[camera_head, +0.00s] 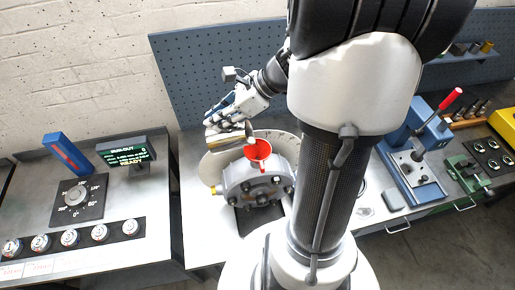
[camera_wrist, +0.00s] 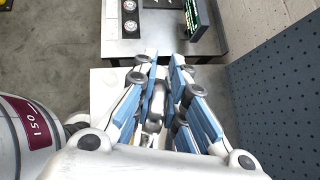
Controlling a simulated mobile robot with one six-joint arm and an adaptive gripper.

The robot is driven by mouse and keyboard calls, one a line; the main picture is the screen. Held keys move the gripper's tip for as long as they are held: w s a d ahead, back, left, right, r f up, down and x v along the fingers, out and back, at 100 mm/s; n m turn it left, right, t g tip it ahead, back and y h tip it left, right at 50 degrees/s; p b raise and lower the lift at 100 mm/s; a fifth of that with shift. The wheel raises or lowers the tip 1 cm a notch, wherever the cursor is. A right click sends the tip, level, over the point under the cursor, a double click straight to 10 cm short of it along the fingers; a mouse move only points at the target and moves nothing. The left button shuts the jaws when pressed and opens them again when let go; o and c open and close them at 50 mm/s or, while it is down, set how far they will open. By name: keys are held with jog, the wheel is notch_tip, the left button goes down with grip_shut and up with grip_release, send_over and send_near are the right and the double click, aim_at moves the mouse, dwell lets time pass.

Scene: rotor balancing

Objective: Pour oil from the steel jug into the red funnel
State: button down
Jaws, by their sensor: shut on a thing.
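The red funnel (camera_head: 259,149) stands upright on top of a grey round-faced housing (camera_head: 252,182) in the head view. My gripper (camera_head: 232,110) is just up and left of the funnel, shut on the steel jug (camera_head: 222,139). The jug looks tilted on its side, with its right end close to the funnel's rim. I cannot tell whether oil is flowing. In the wrist view, my blue-padded fingers (camera_wrist: 165,100) close around a grey metal part of the jug (camera_wrist: 155,108); most of it is hidden. The funnel does not show there.
A pale round disc (camera_head: 214,166) stands behind the housing. A blue pegboard (camera_head: 200,80) rises close behind my gripper. At left, a bench holds a display (camera_head: 130,158), a dial plate (camera_head: 76,196) and several numbered round weights (camera_head: 70,238). A blue press (camera_head: 415,165) stands at right.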

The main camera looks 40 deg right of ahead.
aim_at(210, 130)
jog(key=shift+s+d+r+t+y+b, duration=0.3)
jog(key=shift+d+r+b, duration=0.05)
jog(key=shift+r+b, duration=0.1)
dwell(2.7)
jog(key=p, duration=0.2)
jog(key=w+a+g+h+p, duration=0.1)
jog(key=shift+w+a+f+g+h+p, duration=0.1)
jog(key=shift+a+f+g+h+p, duration=0.2)
jog(key=shift+f+p, duration=0.1)
jog(key=w+g+h+p, duration=0.1)
jog(key=p, duration=0.2)
jog(key=shift+a+f+p, duration=0.15)
jog(key=shift+a+p, duration=0.15)
jog(key=shift+a, duration=0.1)
jog(key=shift+d+f, duration=0.1)
jog(key=shift+f, duration=0.15)
jog(key=shift+s+d+f, duration=0.1)
jog(key=shift+f, duration=0.1)
jog(key=shift+r, duration=0.1)
jog(key=p, duration=0.1)
jog(key=g+p, duration=0.1)
jog(key=shift+w+a+r+h+p, duration=0.2)
jog(key=shift+h+p, duration=0.1)
jog(key=shift+h, duration=0.1)
jog(key=shift+w+a+f+h, duration=0.15)
jog(key=shift+f+h, duration=0.05)
jog(key=shift+h, duration=0.1)
